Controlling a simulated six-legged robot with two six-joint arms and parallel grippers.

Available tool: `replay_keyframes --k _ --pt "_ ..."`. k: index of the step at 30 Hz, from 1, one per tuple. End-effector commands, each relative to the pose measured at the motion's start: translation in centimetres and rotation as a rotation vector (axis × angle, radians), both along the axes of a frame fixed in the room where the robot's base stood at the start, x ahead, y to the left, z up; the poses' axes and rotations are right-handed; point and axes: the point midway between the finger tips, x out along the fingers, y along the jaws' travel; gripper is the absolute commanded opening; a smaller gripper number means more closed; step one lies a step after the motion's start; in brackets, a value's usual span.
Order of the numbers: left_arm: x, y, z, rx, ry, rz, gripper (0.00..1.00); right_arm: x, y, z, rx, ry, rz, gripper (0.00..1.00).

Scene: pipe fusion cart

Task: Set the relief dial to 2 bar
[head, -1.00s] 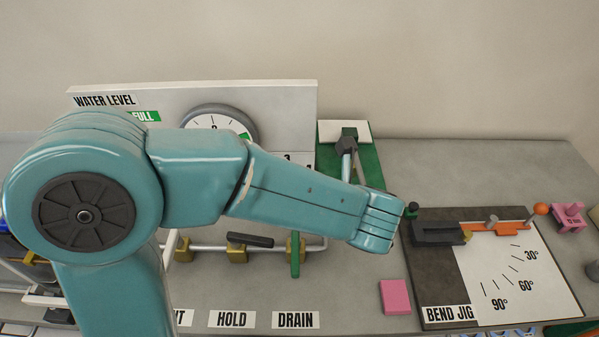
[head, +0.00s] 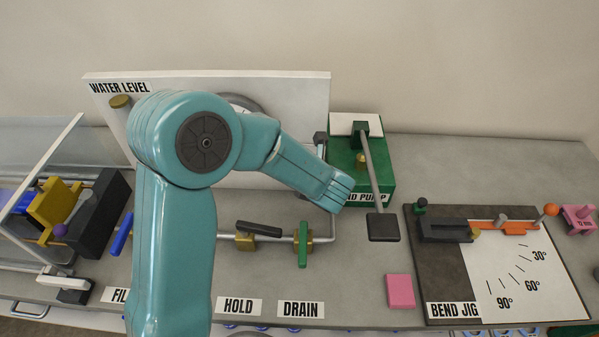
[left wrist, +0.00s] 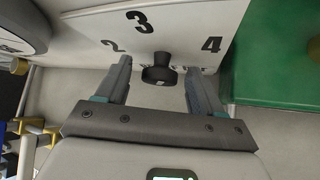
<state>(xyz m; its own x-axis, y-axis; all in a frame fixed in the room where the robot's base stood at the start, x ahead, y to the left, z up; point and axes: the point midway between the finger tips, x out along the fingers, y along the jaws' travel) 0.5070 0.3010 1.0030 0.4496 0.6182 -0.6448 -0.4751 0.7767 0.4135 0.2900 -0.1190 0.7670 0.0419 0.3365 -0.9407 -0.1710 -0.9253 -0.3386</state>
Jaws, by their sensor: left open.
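The relief dial is a black knob (left wrist: 158,70) on a white panel (left wrist: 185,22) in the left wrist view. The numbers 2, 3 and 4 stand around it, with 3 above, 2 to the left and 4 to the right. I cannot tell which number it points to. My left gripper (left wrist: 159,66) is open, with one finger on each side of the knob in the picture. I see no contact. In the head view my left arm hides the dial and the gripper. My right gripper is not in view.
The green hand pump (head: 345,163) with its long handle (head: 378,178) stands right of the panel. Valves with a black lever (head: 259,229) and a green lever (head: 303,243) sit below. A pink block (head: 400,291) and the bend jig (head: 440,270) lie at right.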

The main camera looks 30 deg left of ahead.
Motion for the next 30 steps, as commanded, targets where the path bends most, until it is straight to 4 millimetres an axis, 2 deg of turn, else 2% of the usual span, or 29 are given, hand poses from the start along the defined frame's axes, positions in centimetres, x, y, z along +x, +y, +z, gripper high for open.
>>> replay_keyframes --k 6,11,12,22,30 --pt "0.0 0.0 0.0 0.0 0.0 0.0 0.67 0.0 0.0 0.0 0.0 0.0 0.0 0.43" --pt "0.0 0.0 0.0 0.0 0.0 0.0 0.15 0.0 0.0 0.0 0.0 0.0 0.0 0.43" --pt "0.0 0.0 0.0 0.0 0.0 0.0 0.12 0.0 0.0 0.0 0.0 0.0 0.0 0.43" --pt "0.0 0.1 -0.1 -0.035 -0.023 0.001 0.12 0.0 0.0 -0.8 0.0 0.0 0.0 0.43" --pt "-0.2 0.4 -0.3 -0.181 -0.117 0.003 0.12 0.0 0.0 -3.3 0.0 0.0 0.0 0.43"
